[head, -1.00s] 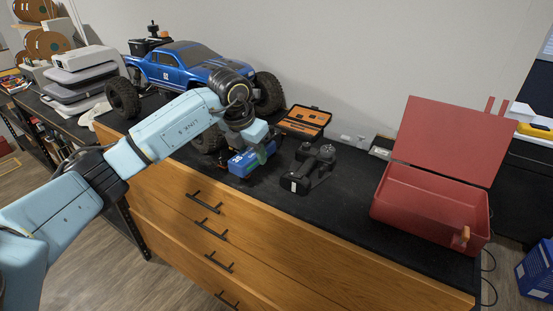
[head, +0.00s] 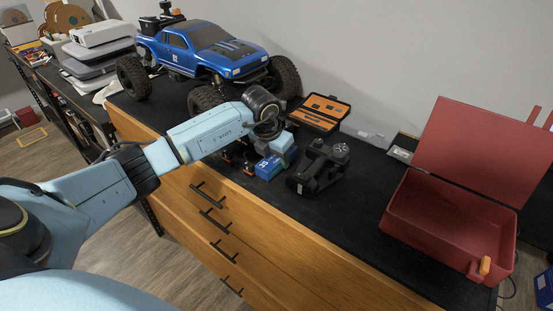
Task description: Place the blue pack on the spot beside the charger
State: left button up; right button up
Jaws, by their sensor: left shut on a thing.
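The blue pack (head: 268,167) has white lettering and is at the front part of the black-topped bench, left of a black handheld controller. My left gripper (head: 277,154) reaches down over it from the left and is shut on it. The gripper hides part of the pack, and I cannot tell whether the pack touches the bench top. A small grey and black device (head: 402,149), possibly the charger, lies near the wall, left of the red box. My right gripper is not in view.
The black controller (head: 318,168) stands right beside the pack. An open orange-lined tool case (head: 318,113) lies behind. A blue RC truck (head: 205,52) stands back left. An open red box (head: 448,222) is at the right. The bench top (head: 357,205) is bare between controller and box.

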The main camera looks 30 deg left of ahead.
aim_at(268, 163)
pick_arm(q)
jog(key=shift+f, duration=0.8)
jog(key=o, duration=1.2)
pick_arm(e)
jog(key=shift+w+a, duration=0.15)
pick_arm(q)
jog(key=b+v, duration=0.1)
jog(key=v, duration=1.1)
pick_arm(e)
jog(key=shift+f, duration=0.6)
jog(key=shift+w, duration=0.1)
